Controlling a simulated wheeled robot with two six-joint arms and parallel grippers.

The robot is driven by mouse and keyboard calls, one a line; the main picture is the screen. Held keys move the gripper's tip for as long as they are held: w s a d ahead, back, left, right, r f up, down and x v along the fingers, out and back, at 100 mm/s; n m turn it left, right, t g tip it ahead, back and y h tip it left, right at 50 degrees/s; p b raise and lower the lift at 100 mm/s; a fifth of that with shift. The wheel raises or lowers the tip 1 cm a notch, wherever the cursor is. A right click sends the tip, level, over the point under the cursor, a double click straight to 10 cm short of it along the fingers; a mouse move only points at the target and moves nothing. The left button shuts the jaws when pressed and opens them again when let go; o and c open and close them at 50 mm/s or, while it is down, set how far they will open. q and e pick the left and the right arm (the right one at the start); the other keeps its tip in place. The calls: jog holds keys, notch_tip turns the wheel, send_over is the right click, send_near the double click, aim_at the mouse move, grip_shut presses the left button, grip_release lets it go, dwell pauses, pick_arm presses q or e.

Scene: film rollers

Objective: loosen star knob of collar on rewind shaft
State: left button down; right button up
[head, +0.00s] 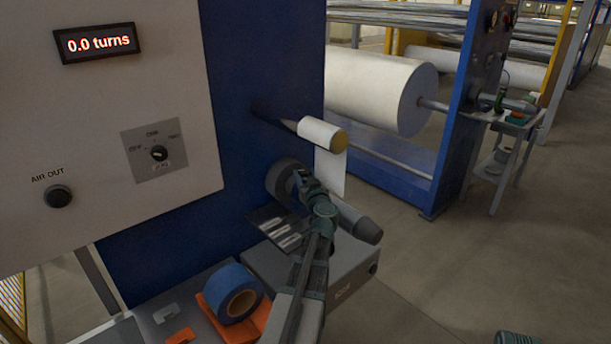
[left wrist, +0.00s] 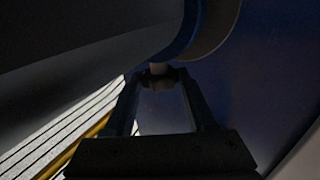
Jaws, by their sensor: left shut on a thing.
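The rewind shaft (head: 357,223) is a grey rod sticking out of the blue machine wall, with a dark round collar (head: 284,178) near its base. My left gripper (head: 307,184) reaches up to the front side of the collar and hides the knob in the head view. In the left wrist view, my left gripper's two fingers (left wrist: 159,80) meet around a small dark knob (left wrist: 158,72) on a pale stem under the shaft. The fingers are shut on this star knob; its points are too dark to make out.
A display (head: 98,44) reads 0.0 turns, above a selector (head: 159,153). A white roll (head: 320,132) sits above the shaft. A grey box (head: 340,286), a blue tape roll (head: 232,292) and an orange thing (head: 182,336) lie below. Open floor (head: 460,260) is at the right.

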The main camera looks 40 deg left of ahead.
pick_arm(q)
jog(key=shift+w+n+g+y, duration=0.25)
jog(key=shift+n+g+y, duration=0.15)
jog(key=shift+n+g, duration=0.15)
jog(key=shift+s+n+g, duration=0.1)
jog(key=shift+n+g, duration=0.15)
jog(key=shift+g, duration=0.3)
jog(key=shift+c, duration=1.1)
grip_release()
jog(key=shift+d, duration=0.1)
jog(key=v, duration=1.4)
jog(key=shift+f, duration=0.25)
